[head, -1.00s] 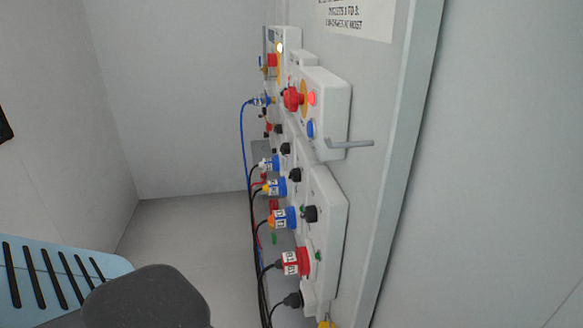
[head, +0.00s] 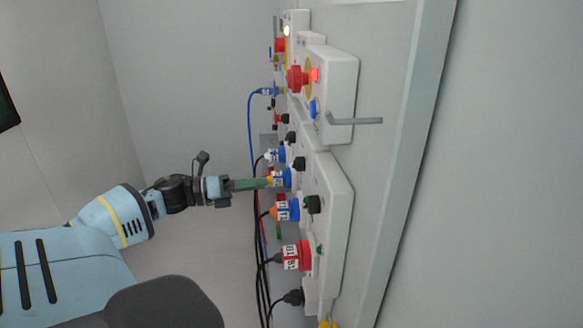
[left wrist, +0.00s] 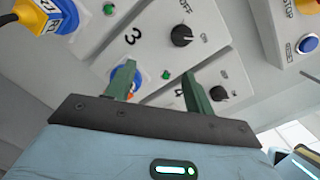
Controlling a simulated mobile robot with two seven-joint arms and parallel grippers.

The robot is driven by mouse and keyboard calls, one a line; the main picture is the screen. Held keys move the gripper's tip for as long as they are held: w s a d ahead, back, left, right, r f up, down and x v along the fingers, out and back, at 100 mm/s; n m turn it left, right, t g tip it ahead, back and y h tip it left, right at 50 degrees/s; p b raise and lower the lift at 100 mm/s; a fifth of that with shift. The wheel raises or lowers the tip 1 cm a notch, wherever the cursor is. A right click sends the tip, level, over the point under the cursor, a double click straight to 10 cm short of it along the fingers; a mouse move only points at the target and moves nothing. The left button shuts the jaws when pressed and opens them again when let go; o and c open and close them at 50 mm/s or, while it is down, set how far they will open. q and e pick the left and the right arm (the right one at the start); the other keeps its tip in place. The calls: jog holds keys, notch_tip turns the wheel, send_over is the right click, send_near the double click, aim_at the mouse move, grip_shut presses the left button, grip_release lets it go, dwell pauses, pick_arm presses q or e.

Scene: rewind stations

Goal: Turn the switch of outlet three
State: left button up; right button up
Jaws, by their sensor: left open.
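In the left wrist view, a white panel bears a black "3" (left wrist: 132,35). A black rotary knob (left wrist: 181,36) with an OFF mark stands to the right of the figure. A second black knob (left wrist: 218,93) is lower, by the right finger. My left gripper (left wrist: 157,78) is open, its green fingers pointing at the panel, with nothing seen held between them. In the head view, my left gripper (head: 264,184) is at the column of outlets, by a blue plug (head: 282,179), partly covering things there. Contact cannot be told. My right gripper is out of view.
Blue plugs (head: 287,210), a red plug (head: 297,256) and hanging black cables (head: 262,270) crowd the panel front. A red stop button (head: 296,78) is higher up. The room left of the panel is clear.

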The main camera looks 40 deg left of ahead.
aim_at(298, 164)
pick_arm(q)
jog(key=w+d+r+m+g+h+b, duration=0.1)
jog(key=w+d+r+m+b, duration=0.2)
jog(key=w, duration=0.3)
jog(key=shift+w+d+r+b, duration=0.4)
jog(key=shift+d+r, duration=0.35)
jog(key=shift+d, duration=0.1)
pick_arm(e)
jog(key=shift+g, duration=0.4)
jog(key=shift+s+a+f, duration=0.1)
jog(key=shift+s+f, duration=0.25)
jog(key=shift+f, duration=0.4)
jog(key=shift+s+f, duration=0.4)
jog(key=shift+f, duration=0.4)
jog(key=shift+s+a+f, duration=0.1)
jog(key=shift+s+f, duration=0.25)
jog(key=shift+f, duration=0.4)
pick_arm(q)
jog(key=c, duration=0.9)
jog(key=shift+c, duration=0.2)
